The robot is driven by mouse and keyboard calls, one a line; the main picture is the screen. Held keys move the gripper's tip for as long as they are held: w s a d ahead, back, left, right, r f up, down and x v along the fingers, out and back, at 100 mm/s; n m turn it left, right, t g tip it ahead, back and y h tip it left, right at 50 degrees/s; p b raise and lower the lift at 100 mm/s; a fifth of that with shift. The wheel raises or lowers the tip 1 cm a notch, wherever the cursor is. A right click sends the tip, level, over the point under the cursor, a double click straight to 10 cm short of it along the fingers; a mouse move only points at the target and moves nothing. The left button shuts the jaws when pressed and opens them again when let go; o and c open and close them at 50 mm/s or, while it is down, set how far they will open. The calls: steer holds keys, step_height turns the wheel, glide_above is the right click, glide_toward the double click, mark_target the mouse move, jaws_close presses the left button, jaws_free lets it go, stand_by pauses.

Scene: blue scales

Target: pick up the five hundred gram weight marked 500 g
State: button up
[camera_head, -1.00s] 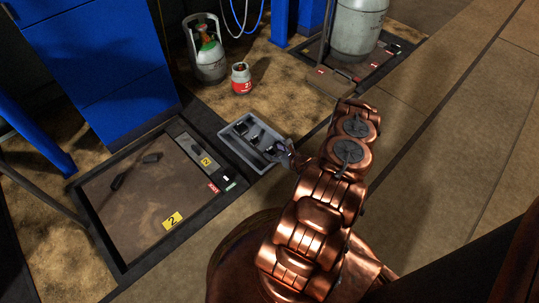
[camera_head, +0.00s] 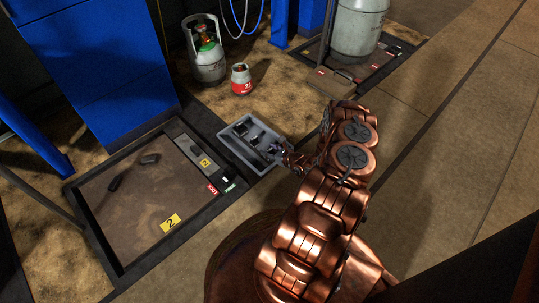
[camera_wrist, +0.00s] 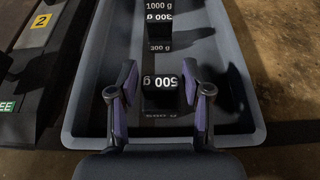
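The 500 g weight (camera_wrist: 161,92) is a black block with white lettering that reads upside down in the wrist view. It sits at the near end of a grey tray (camera_wrist: 84,95). My gripper (camera_wrist: 159,78) is open, with one purple-padded finger on each side of the weight and a gap showing on both sides. The weight's lower part is dark and hard to make out. In the head view my gripper (camera_head: 275,153) is over the near right end of the tray (camera_head: 238,158), and the 500 g weight cannot be told apart there.
A 300 g weight (camera_wrist: 159,30) and a 1000 g weight (camera_wrist: 159,6) stand farther along the tray. Left of the tray is a scale platform (camera_head: 135,205) with a yellow 2 label. A small red-and-white cylinder (camera_head: 241,80) stands behind the tray.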

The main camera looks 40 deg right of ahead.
jaws_close()
stand_by(0.5)
